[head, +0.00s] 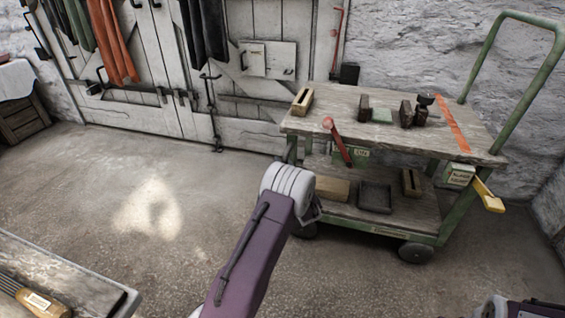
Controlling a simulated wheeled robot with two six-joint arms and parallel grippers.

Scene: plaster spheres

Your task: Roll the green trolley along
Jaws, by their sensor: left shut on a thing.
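The green trolley (451,218) stands at the right, with a worn wooden top deck (390,140), a lower deck and dark wheels. Its green push handle (542,75) rises at the right end. A red lever (338,140) with a round knob leans at the front of the top deck. My left gripper (314,212) is at the trolley's near left corner, by the lower deck. It is shut on the trolley's frame there, though my wrist hides most of the fingers and the exact grip.
Wooden blocks and dark tools lie on both decks. A yellow grip (489,196) sticks out at the trolley's right end. A white plank door (170,70) with hanging cloths stands behind. A workbench edge (60,270) is at lower left. The floor (110,180) left of the trolley is clear.

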